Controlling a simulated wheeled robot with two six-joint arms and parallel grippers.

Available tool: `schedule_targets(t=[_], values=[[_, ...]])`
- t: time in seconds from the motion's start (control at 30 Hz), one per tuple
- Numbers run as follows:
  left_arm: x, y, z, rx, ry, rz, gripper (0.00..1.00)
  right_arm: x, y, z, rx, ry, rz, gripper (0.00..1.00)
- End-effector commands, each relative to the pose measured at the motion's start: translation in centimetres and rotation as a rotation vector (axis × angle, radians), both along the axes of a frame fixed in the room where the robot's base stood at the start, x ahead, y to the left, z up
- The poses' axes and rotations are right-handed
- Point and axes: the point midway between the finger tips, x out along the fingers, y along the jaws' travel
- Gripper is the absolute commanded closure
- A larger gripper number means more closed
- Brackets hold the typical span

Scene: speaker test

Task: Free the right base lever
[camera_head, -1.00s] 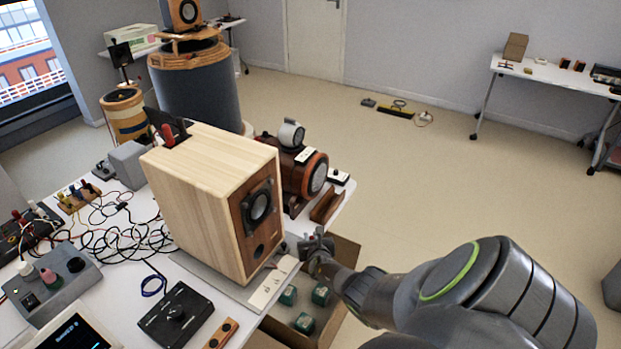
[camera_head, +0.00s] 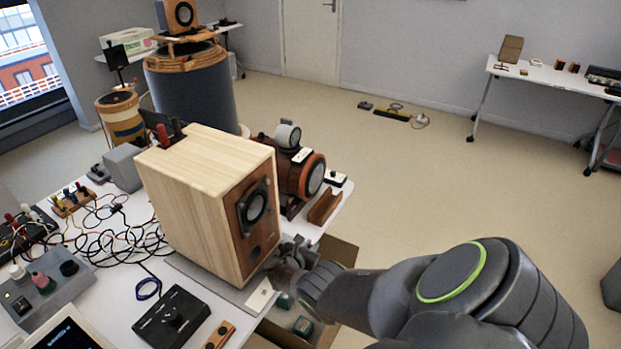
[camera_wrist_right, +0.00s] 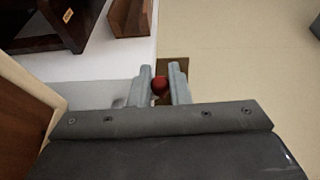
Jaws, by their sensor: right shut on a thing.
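The wooden speaker box (camera_head: 198,205) stands upright on a grey base (camera_head: 213,284) at the table's right edge. My right gripper (camera_head: 290,250) is low by the speaker's front corner, and its fingertips are hard to make out in the head view. In the right wrist view, the two fingers (camera_wrist_right: 163,78) have a red round knob (camera_wrist_right: 160,85) between them, which looks like the end of the right base lever. The lever's shaft is hidden. My left gripper is in neither view.
A cardboard box with green blocks (camera_head: 303,326) is below my right arm. A brown and black motor-like device (camera_head: 303,172) stands behind the speaker. A black control box (camera_head: 172,318) and tangled cables (camera_head: 112,235) lie left.

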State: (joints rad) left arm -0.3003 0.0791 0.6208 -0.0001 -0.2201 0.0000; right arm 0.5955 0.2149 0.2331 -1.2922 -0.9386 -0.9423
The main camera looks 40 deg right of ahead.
Motion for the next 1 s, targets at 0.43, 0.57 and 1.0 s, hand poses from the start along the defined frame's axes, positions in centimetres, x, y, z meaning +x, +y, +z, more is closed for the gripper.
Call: schedule_targets(t=[0.43,0.57,1.0], values=[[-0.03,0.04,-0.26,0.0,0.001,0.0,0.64,-0.13,0.23,-0.05,0.002,0.002,-0.03,1.0],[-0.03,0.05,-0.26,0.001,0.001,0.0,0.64,-0.14,0.26,-0.08,0.003,0.003,-0.03,1.0],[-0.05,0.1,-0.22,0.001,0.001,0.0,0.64,-0.12,0.24,-0.02,0.003,0.002,-0.029,0.62]])
